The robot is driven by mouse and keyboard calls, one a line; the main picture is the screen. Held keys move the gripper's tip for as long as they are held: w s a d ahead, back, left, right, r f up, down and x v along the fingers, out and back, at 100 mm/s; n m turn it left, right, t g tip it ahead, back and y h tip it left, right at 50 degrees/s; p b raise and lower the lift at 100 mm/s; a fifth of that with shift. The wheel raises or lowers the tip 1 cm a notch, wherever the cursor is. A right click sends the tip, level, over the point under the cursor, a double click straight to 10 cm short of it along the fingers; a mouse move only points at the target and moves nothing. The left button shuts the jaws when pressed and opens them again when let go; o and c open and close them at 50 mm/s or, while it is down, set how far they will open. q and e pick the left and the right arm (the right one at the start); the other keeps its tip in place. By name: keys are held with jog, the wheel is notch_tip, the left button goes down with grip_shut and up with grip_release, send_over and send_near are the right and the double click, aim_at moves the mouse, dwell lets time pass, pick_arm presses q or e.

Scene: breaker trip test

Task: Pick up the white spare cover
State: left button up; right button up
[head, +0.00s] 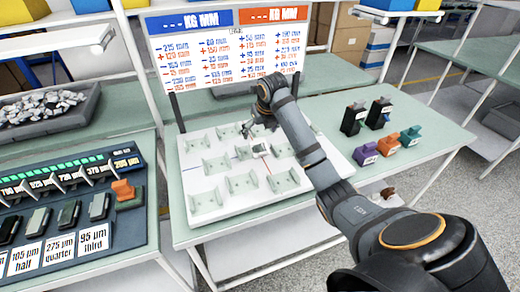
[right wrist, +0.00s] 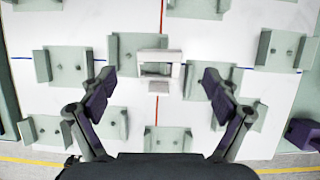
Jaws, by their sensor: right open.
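The white spare cover (right wrist: 174,58) is a small white rectangular frame with an open middle. In the right wrist view it lies near the centre of the white board, by a pale green bracket. In the head view it shows as a small pale piece (head: 261,149) just below my right gripper (head: 256,128). In the right wrist view my right gripper (right wrist: 158,84) is open and empty, its two dark fingers wide apart on either side of the cover's line. The cover appears a little beyond the fingertips, with no contact visible. My left gripper is not in view.
Several pale green brackets (head: 203,203) stand on the white board (head: 225,218) around the cover. Purple (head: 365,154), orange and green blocks and two black devices stand to the right. A sign (head: 228,50) rises behind; a device bench (head: 70,256) is at left.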

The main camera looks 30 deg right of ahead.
aim_at(257, 141)
jog(key=x, duration=0.2)
jog(key=shift+w+f, duration=0.25)
jog(key=shift+f, duration=0.25)
jog(key=p+x, duration=0.1)
jog(key=x, duration=0.4)
jog(key=shift+s, duration=0.1)
jog(key=c, duration=0.3)
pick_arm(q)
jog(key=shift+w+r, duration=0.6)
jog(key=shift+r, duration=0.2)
pick_arm(e)
jog(key=c, duration=0.9)
